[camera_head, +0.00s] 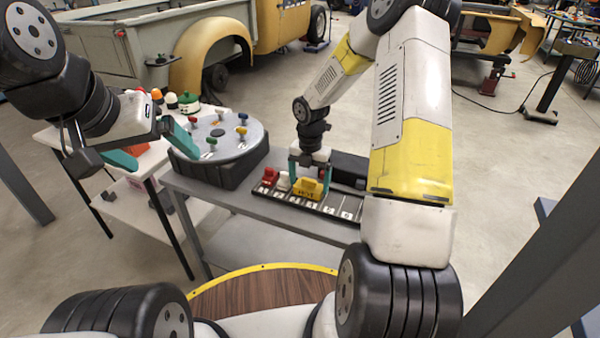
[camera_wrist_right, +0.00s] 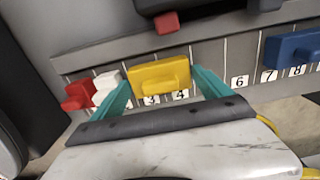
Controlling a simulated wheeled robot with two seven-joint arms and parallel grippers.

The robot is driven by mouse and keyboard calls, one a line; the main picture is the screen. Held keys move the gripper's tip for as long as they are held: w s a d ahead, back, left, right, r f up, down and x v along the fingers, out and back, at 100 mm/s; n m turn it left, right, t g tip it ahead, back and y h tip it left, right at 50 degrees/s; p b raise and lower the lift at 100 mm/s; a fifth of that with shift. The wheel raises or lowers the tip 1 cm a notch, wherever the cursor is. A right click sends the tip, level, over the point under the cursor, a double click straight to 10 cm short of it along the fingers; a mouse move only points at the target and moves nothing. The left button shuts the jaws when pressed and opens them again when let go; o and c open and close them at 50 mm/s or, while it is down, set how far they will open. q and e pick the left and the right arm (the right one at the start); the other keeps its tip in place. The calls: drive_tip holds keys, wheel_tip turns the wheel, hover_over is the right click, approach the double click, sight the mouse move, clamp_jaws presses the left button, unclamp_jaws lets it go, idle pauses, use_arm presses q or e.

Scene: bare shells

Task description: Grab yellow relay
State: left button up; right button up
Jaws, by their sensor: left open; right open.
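The yellow relay (camera_head: 308,189) sits on the black numbered strip (camera_head: 345,208) on the grey bench. It also shows in the right wrist view (camera_wrist_right: 160,76), above the labels 3 and 4. My right gripper (camera_head: 309,168) is open over it. In the right wrist view its teal fingers (camera_wrist_right: 161,85) stand on either side of the relay. I cannot tell whether they touch it. My left gripper (camera_head: 150,148) is open and empty, left of the round grey disc.
A red relay (camera_wrist_right: 77,95) and a white relay (camera_wrist_right: 105,86) stand close left of the yellow one. A blue relay (camera_wrist_right: 292,46) is further right. The round disc (camera_head: 225,138) carries several coloured knobs. A red block (camera_wrist_right: 167,22) lies behind the strip.

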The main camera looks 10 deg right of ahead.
drive_tip(key=c, duration=1.1)
drive_tip(key=shift+r, duration=0.1)
